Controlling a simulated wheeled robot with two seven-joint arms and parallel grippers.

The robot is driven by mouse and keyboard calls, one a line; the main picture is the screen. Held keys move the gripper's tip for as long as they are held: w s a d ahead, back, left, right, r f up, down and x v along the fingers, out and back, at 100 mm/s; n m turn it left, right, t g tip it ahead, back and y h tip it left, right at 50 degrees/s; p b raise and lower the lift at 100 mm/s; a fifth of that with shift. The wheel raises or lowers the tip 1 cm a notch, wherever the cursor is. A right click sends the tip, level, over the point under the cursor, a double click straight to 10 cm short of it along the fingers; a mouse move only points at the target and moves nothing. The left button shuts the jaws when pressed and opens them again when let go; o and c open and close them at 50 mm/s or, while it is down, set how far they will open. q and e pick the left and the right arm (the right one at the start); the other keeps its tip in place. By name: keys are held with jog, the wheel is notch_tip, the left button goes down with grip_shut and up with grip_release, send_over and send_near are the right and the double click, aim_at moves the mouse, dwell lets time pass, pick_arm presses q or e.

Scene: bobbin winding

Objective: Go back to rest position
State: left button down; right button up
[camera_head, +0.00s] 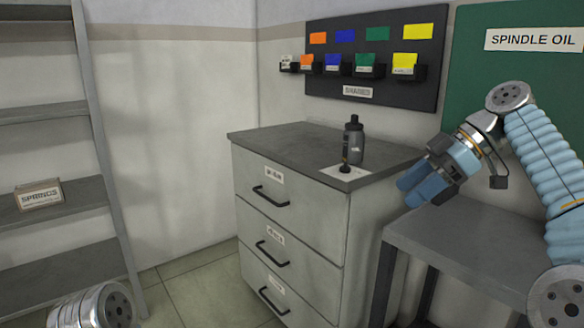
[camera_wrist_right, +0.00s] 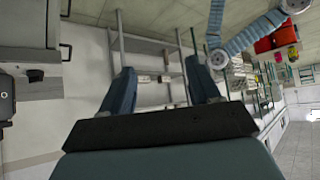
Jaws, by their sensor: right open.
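My right gripper (camera_head: 412,188) is raised in front of the drawer cabinet's right side, above the grey bench. Its two blue fingers are apart with nothing between them. In the right wrist view the open fingers (camera_wrist_right: 160,95) point toward shelving, and the gap between them is empty. My left gripper is not in the head view; only a rounded grey part of mine shows at the bottom left. Part of a blue-sleeved arm of mine also shows in the right wrist view.
The drawer cabinet (camera_head: 290,215) carries a dark bottle (camera_head: 353,142) and a small black item on a white sheet (camera_head: 330,173). A grey bench (camera_head: 470,235) stands at right. Shelving (camera_head: 60,108) at left holds a SPRINGS box (camera_head: 38,194). A dark board (camera_head: 375,45) holds coloured bins.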

jog(key=w+a+f+m, duration=0.2)
jog(key=w+f, duration=0.1)
jog(key=f, duration=0.3)
jog(key=w+a+f+m+h, duration=0.1)
jog(key=w+f+m, duration=0.1)
jog(key=w+f, duration=0.35)
jog(key=w+a+f+m, duration=0.1)
jog(key=a+f+m, duration=0.1)
jog(key=f, duration=0.5)
jog(key=a+f+m+h, duration=0.1)
jog(key=a+f+m, duration=0.25)
jog(key=f, duration=1.65)
jog(key=s+a+f+m+h, duration=0.1)
jog(key=s+f+m, duration=0.1)
jog(key=s+f, duration=0.55)
jog(key=s+a+f+m+h, duration=0.1)
jog(key=s+f+m, duration=0.3)
jog(key=f, duration=0.7)
jog(key=s+f+m, duration=0.1)
jog(key=s+f, duration=0.2)
jog(key=s, duration=0.6)
jog(key=s+a+f+m, duration=0.1)
jog(key=s+f, duration=0.2)
jog(key=s, duration=0.7)
jog(key=shift+f+h, duration=0.2)
jog(key=shift+h, duration=0.2)
jog(key=shift+a+m, duration=0.1)
jog(key=shift+m, duration=0.15)
